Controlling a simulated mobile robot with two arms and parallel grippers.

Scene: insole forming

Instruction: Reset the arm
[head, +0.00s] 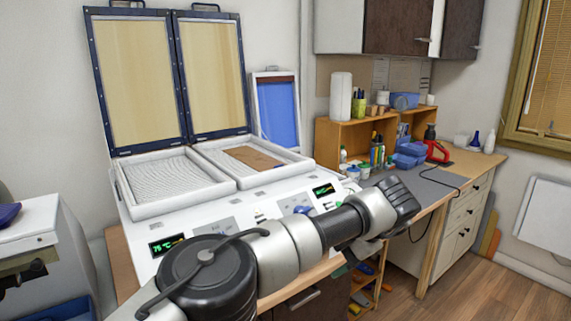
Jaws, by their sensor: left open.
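My left arm reaches in from the bottom and stretches to the right across the front of the white forming machine (140,235). My left gripper (401,198) is at the arm's far end, in front of the grey-topped workbench. It is open, and I see nothing held in it. Its fingers are seen partly from behind, so the gap between them is hard to make out. My right gripper is not in view.
The machine's two framed lids (178,78) stand raised. A brown sheet (252,158) lies in its right tray; the left tray (172,180) shows only mesh. The workbench (437,178) holds a wooden shelf (345,132), blue boxes (408,155) and a red tool (438,150). Floor (455,285) is clear at right.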

